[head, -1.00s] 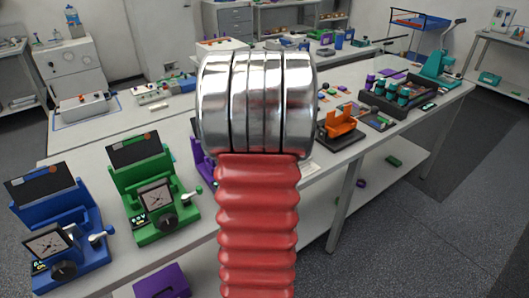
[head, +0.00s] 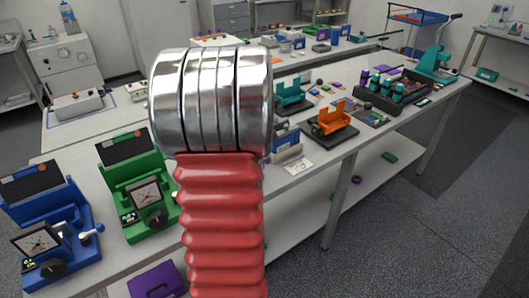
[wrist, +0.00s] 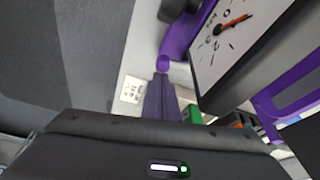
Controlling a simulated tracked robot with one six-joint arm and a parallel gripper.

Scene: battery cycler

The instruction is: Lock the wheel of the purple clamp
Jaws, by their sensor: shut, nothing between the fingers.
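In the wrist view, the purple clamp shows in part, with a white dial gauge (wrist: 230,35) with a red needle at the upper right. A curved purple arm of the clamp (wrist: 178,42) runs beside the gauge, with a rounded dark part at the top edge; I cannot tell whether that is the wheel. My gripper (wrist: 161,78) is shut and empty, its narrow dark fingers pointing up the picture. Its tips lie close to a small round purple end (wrist: 162,66); I cannot tell whether they touch. In the head view, my arm hides the purple clamp and the gripper.
In the head view, a green clamp (head: 135,180) and a blue clamp (head: 45,225) stand on the table to the left of my arm. An orange device (head: 333,118) and a teal one (head: 291,97) stand to the right. A purple box (head: 157,281) is low in front.

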